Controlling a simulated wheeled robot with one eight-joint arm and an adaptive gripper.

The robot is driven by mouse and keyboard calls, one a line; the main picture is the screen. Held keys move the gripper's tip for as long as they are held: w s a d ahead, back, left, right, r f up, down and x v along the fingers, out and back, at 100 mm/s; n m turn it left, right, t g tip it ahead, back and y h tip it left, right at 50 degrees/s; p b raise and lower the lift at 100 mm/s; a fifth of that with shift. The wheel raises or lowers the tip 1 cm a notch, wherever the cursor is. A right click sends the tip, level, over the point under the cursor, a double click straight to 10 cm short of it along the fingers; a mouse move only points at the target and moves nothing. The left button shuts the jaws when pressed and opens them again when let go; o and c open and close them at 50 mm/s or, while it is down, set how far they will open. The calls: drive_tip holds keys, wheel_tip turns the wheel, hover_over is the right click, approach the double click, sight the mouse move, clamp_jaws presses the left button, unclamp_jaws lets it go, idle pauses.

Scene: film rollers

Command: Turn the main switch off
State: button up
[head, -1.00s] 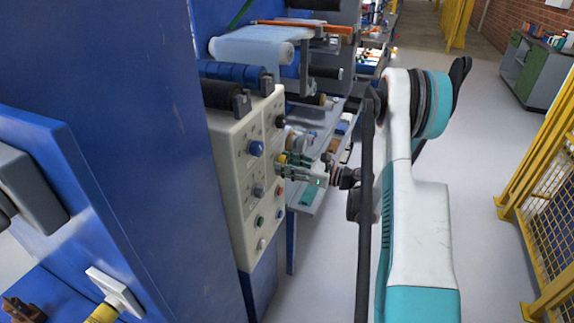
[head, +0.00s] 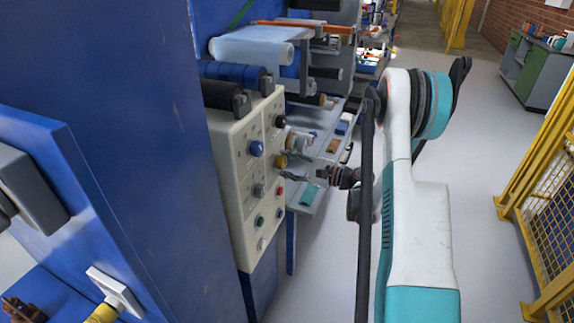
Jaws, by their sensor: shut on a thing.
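A cream control panel (head: 232,200) faces right and carries two columns of knobs and buttons. A yellow knob (head: 280,161) sits in the upper middle of its right column. My gripper (head: 288,162) reaches in from the right and is shut on the yellow knob, its greenish fingers on either side of it. The fingers partly hide the knob and the panel beside it. The labels are too small to read, so I cannot confirm which control is the main switch.
A blue knob (head: 256,148), a dark knob (head: 280,121), a grey knob (head: 259,190) and a red button (head: 280,190) are close by. Film rollers (head: 250,50) lie above the panel. A yellow fence (head: 540,190) stands right; clear floor lies between.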

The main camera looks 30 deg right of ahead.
drive_tip(key=n, duration=0.6)
drive_tip(key=shift+n, duration=0.4)
idle(0.4)
drive_tip(key=o, duration=1)
drive_tip(key=shift+o, duration=0.2)
drive_tip(key=shift+s+d, duration=0.1)
drive_tip(key=v, duration=1.1)
drive_tip(key=shift+s+d, duration=0.25)
drive_tip(key=shift+s, duration=0.05)
drive_tip(key=shift+a, duration=0.1)
